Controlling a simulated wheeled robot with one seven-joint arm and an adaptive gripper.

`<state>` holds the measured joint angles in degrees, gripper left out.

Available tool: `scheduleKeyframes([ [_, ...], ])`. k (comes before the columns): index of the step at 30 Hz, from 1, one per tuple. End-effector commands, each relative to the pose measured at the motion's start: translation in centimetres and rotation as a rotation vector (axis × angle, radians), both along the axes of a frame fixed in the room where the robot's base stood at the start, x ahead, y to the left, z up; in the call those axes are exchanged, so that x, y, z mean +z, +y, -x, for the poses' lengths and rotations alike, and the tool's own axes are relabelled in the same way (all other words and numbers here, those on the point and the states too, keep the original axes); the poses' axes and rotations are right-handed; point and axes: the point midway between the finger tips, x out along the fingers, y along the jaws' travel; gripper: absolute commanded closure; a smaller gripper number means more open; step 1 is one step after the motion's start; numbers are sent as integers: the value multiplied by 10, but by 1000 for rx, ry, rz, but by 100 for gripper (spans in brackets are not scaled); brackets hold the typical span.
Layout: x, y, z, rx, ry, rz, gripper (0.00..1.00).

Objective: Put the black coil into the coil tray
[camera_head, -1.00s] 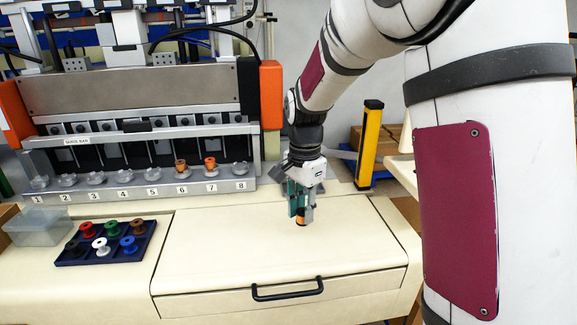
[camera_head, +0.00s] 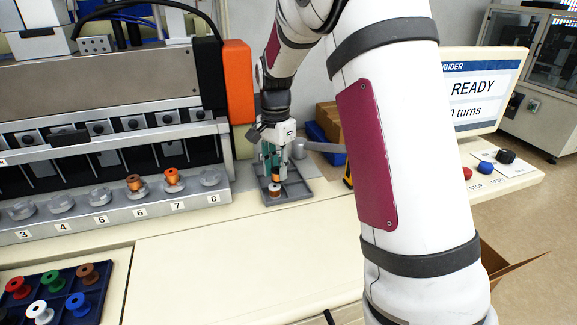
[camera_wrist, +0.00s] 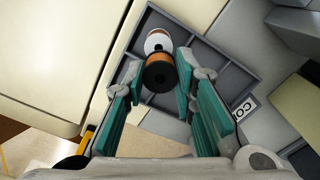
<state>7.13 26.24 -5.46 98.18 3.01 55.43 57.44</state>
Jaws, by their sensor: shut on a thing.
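My gripper (camera_head: 275,168) is at the coil tray (camera_head: 300,190), right of the machine. In the wrist view, its green fingers (camera_wrist: 162,72) are shut on the black coil (camera_wrist: 159,76), a spool with a dark flange and copper winding. The coil hangs over the grey, divided tray (camera_wrist: 205,48). A white-flanged coil with copper winding (camera_wrist: 157,40) is in the tray, just beyond the black coil; it also shows below the gripper in the head view (camera_head: 274,191). I cannot tell whether the black coil touches the tray floor.
The winding machine (camera_head: 110,85) has numbered stations; two copper-wound coils (camera_head: 134,183) (camera_head: 172,178) sit there. A dark blue rack (camera_head: 122,275) holds several coloured spools at lower left. An orange post (camera_head: 238,85) stands left of my arm. The front worktop (camera_head: 220,250) is clear.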

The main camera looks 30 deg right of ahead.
Motion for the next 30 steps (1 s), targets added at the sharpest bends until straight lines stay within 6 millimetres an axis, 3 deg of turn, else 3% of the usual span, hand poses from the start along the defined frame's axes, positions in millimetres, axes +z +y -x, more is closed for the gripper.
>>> scheduleKeyframes([
  [3, -4, -26, -17, -5, 2, 0, 94],
  [10, -7, -58, -41, -1, 0, 0, 94],
  [16, -11, -64, -45, 1, 3, -1, 94],
  [24, -41, -65, -45, 0, 2, 0, 94],
  [30, -43, -64, -46, 1, 0, 0, 94],
])
